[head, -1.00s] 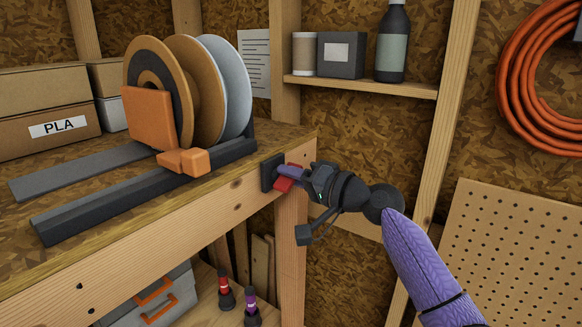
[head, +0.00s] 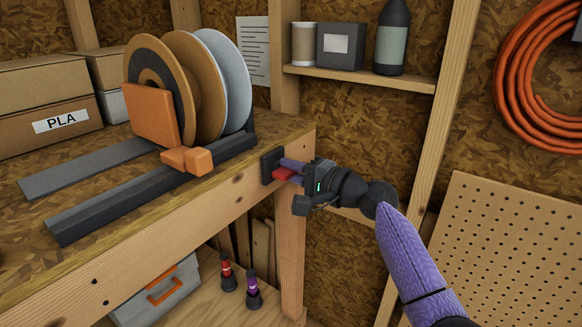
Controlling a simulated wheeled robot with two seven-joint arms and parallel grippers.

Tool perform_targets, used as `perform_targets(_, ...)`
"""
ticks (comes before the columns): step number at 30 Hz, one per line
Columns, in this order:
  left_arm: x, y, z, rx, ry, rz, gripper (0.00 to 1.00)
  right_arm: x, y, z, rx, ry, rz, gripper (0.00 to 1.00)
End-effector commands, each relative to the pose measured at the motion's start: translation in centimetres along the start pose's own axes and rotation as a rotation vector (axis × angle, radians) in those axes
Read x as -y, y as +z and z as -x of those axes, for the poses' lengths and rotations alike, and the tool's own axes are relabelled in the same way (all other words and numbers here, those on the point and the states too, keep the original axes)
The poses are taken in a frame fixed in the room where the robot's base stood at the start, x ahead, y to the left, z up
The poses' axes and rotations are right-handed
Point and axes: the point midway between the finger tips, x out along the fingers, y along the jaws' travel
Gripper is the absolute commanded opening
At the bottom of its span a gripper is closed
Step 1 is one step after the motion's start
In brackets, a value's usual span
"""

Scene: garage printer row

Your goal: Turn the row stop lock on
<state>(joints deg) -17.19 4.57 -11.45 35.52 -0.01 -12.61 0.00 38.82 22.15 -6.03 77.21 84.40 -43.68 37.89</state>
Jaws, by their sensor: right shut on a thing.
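The row stop lock is a red handle (head: 285,174) on a dark plate (head: 270,165) fixed to the front of the wooden bench near its right end. My right gripper (head: 291,168) reaches it from the right and is shut on the red handle. The fingers cover part of the handle, and the wrist hides what lies just behind. The handle's visible red part sits below the fingers, roughly level. My left gripper is not in view.
The bench (head: 120,257) carries a spool rack (head: 153,205) with several spools close to the lock. A pegboard (head: 505,255) leans at the right.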

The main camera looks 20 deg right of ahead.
Motion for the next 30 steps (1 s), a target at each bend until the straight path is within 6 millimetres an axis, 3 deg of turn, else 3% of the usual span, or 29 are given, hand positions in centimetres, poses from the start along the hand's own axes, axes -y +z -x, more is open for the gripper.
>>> perform_targets(12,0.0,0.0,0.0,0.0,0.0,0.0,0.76,0.0,0.0,0.0,-0.001,0.0,-0.005,0.0)
perform_targets(13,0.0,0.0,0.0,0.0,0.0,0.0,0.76,0.0,0.0,0.0,-0.001,0.0,-0.005,0.24)
perform_targets(17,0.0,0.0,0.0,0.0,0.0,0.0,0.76,0.0,0.0,0.0,-0.001,0.0,-0.005,0.51)
perform_targets(26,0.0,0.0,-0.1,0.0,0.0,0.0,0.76,-0.1,0.0,0.1,-0.001,0.0,-0.004,0.53)
perform_targets(30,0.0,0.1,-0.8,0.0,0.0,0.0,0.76,-0.3,-0.1,2.0,-0.002,0.0,0.0,0.53)
